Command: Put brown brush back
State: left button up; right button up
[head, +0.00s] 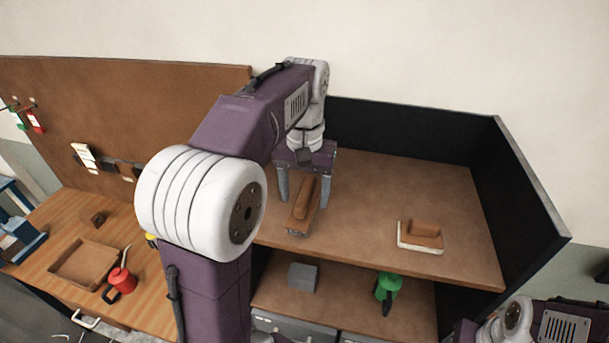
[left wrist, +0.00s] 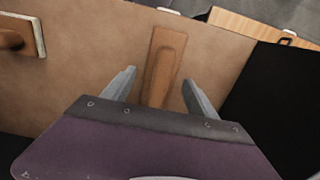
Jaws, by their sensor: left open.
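The brown brush (head: 304,208), a long wooden block with a raised handle, lies on the upper shelf (head: 365,185). It also shows in the left wrist view (left wrist: 163,65), where its near end is hidden by my gripper body. My left gripper (head: 303,196) is open above the brush, with one finger on each side of it. In the left wrist view the fingers (left wrist: 158,85) stand apart from the brush, with a gap on both sides. My right arm shows at the lower right, but its fingertips do not show.
A second brush with a pale base (head: 420,236) lies further right on the upper shelf. A black panel (head: 530,200) closes the right side.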

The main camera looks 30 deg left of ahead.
aim_at(304, 192)
pick_arm(q)
notch_tip(304, 192, up, 10)
jog(key=shift+f+p, duration=0.15)
jog(key=shift+p, duration=0.45)
jog(key=shift+s, duration=0.1)
